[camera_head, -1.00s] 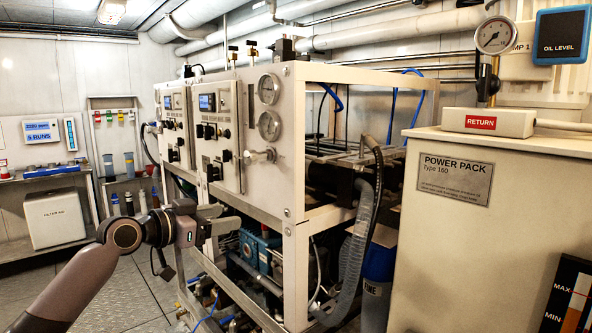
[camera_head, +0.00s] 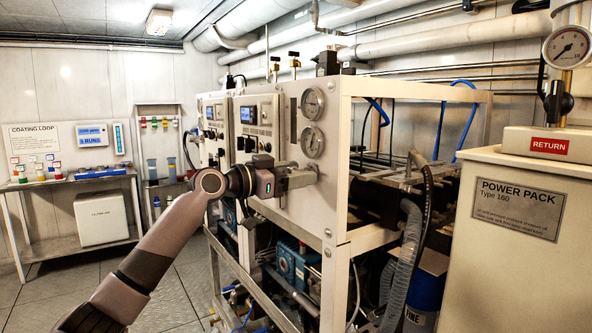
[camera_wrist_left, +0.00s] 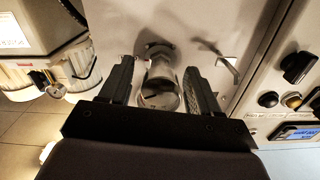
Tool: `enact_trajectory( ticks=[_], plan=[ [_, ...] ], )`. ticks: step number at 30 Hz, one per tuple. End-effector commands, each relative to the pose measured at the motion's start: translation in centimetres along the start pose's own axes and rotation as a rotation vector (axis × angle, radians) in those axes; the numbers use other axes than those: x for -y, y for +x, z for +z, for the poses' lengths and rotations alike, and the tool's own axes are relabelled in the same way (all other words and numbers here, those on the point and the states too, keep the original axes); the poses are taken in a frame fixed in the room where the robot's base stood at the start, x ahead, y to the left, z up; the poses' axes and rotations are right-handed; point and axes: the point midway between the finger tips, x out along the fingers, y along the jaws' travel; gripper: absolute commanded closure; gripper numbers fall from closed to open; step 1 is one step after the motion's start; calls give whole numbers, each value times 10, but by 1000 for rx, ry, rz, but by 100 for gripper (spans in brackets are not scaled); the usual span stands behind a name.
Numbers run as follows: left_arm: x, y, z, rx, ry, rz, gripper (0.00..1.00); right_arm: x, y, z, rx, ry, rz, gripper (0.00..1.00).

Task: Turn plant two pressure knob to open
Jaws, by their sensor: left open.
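The pressure knob is a metal, round-ended knob (camera_wrist_left: 160,92) on a short stem, standing out from the pale panel (camera_wrist_left: 190,20) in the left wrist view. My left gripper (camera_head: 303,178) is at that panel, just below the two round gauges (camera_head: 312,142). In the left wrist view, its open black fingers (camera_wrist_left: 161,78) stand one on each side of the knob, with a visible gap on both sides. In the head view the gripper mostly hides the knob. My right gripper does not show.
Control panels with dark knobs and small displays (camera_head: 249,114) are to the left of the gauges. The power pack (camera_head: 480,260) stands at the right. A hose (camera_head: 408,260) hangs at the frame's end. Shelves (camera_head: 80,180) are at the back left, with open floor before them.

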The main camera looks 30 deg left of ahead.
Motion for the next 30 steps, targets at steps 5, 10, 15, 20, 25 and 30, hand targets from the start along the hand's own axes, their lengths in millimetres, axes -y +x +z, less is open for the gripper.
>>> enact_trajectory(
  ticks=[5,10,15,20,25,30],
  plan=[
    [0,2,1,0,1,0,38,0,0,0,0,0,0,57],
    [0,2,1,1,1,0,61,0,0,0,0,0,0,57],
    [0,2,1,1,1,0,94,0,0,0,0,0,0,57],
    [0,2,0,1,-8,0,94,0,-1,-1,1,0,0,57],
    [0,2,-1,1,-54,0,94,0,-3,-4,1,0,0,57],
    [0,2,-2,1,-154,1,94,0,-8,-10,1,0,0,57]
  ],
)
